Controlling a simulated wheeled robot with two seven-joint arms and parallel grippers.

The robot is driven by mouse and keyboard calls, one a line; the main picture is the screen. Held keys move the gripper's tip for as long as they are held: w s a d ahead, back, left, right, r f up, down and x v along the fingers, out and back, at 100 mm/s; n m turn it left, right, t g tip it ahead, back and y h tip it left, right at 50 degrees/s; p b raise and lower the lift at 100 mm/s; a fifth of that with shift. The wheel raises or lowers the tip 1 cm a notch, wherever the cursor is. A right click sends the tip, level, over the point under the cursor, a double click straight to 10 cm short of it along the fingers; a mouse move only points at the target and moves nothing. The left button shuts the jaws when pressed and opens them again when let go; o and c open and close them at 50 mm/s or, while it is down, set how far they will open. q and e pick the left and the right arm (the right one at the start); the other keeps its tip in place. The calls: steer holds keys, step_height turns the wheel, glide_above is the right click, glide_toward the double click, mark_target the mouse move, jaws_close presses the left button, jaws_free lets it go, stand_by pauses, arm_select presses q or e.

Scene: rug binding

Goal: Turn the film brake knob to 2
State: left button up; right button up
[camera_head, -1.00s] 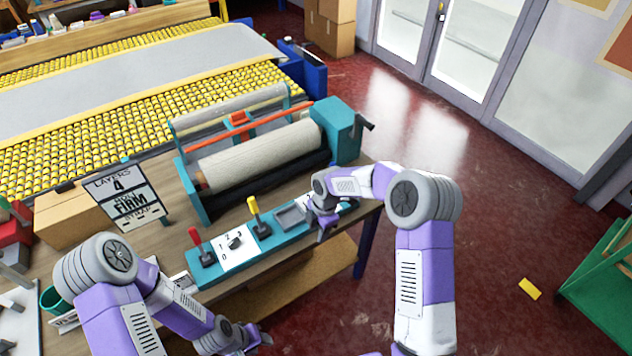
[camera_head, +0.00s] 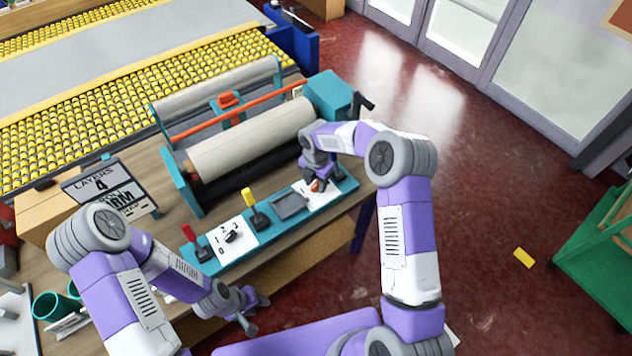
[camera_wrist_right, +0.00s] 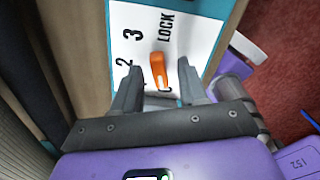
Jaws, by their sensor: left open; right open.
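An orange knob (camera_wrist_right: 158,70) stands on a white plate (camera_wrist_right: 190,45) marked 2, 3 and LOCK; its upper end leans towards LOCK. In the head view the orange knob (camera_head: 316,186) shows just under my right gripper (camera_head: 317,178). In the wrist view my right gripper (camera_wrist_right: 159,88) is open, with one finger on each side of the knob and gaps between. The lower marks are mostly hidden by the gripper. A second, black knob (camera_head: 233,236) sits on a numbered white plate further left. My left gripper (camera_head: 252,308) is open and empty in front of the bench.
The teal control panel (camera_head: 275,232) also carries a red lever (camera_head: 190,235), a yellow lever (camera_head: 250,200) and a grey tray (camera_head: 289,206). Behind it is a roller machine (camera_head: 250,145). A sign (camera_head: 110,190) stands at left. Open floor lies right of the bench.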

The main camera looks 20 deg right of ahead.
steer(key=shift+c, duration=0.4)
jaws_close()
steer(key=shift+m, duration=0.3)
steer(key=m+b, duration=0.1)
steer(key=m, duration=0.3)
steer(key=shift+f, duration=0.1)
steer(key=m, duration=0.5)
steer(key=shift+w+a+m+b, duration=0.1)
steer(key=shift+m+b, duration=0.2)
steer(key=shift+m, duration=0.1)
steer(key=m, duration=0.4)
steer(key=shift+m, duration=0.3)
steer(key=m, duration=0.4)
steer(key=shift+m+b, duration=0.3)
steer(key=shift+b, duration=0.05)
